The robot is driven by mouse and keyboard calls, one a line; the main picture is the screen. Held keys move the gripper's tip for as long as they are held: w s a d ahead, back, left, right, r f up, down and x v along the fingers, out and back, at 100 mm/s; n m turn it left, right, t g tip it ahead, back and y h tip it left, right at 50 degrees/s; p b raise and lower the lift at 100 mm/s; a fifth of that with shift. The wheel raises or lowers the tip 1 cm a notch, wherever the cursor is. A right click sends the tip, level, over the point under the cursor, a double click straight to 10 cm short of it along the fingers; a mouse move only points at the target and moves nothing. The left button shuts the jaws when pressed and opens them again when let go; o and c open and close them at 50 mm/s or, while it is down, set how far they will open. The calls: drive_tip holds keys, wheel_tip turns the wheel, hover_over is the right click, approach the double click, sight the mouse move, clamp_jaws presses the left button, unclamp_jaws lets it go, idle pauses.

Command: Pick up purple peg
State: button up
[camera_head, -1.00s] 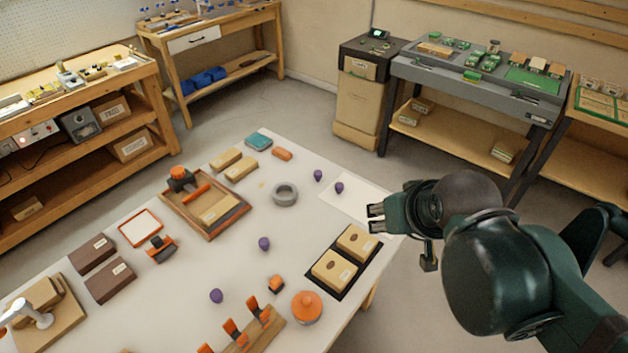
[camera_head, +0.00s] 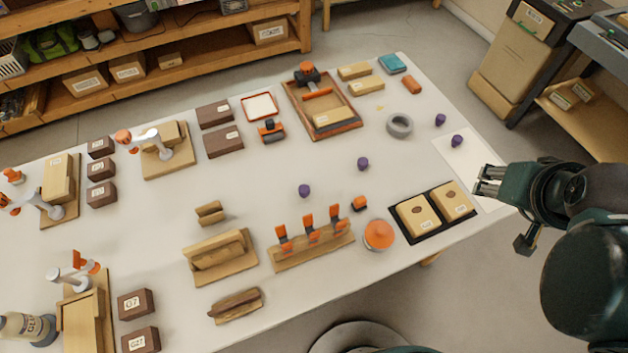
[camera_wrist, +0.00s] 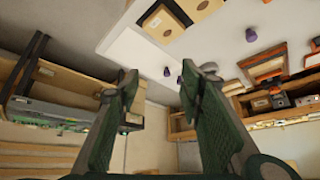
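Several small purple pegs stand on the white table (camera_head: 270,165). One peg (camera_head: 457,141) is on the white sheet (camera_head: 462,165) and another peg (camera_head: 440,120) is just beyond it. Two more pegs stand nearer the table's middle, one peg (camera_head: 363,164) behind the other peg (camera_head: 304,191). My gripper (camera_head: 479,180) is over the right edge of the table, below the sheet's peg in the picture. In the wrist view my gripper (camera_wrist: 158,72) has its fingers apart with nothing between them. That view also shows a peg (camera_wrist: 251,34) and a peg near the fingertips (camera_wrist: 167,71).
A black tray with two tan boxes (camera_head: 410,236) lies left of my gripper. An orange-topped round container (camera_head: 379,234) and a rack with orange clamps (camera_head: 300,252) are further left. A grey ring (camera_head: 400,125) and a wooden tray (camera_head: 345,128) lie behind. The table's middle is fairly clear.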

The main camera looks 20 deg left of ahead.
drive_tip(key=w+a+f+m+g+y+p, duration=0.15)
drive_tip(key=w+a+m, duration=0.3)
drive_tip(key=a, duration=0.65)
drive_tip(key=m+g+h+p, duration=0.2)
drive_tip(key=m+g+p, duration=0.25)
drive_tip(key=m, duration=0.85)
hover_over(303, 189)
drive_tip(key=shift+g+y, duration=0.25)
drive_tip(key=shift+g, duration=0.15)
drive_tip(key=f, duration=1.4)
drive_tip(key=shift+w+d+f, duration=0.25)
drive_tip(key=shift+d, duration=0.1)
drive_tip(key=shift+s+a+f, duration=0.25)
drive_tip(key=shift+a+f, duration=0.05)
drive_tip(key=shift+f+b, duration=0.35)
drive_tip(key=shift+f, duration=0.95)
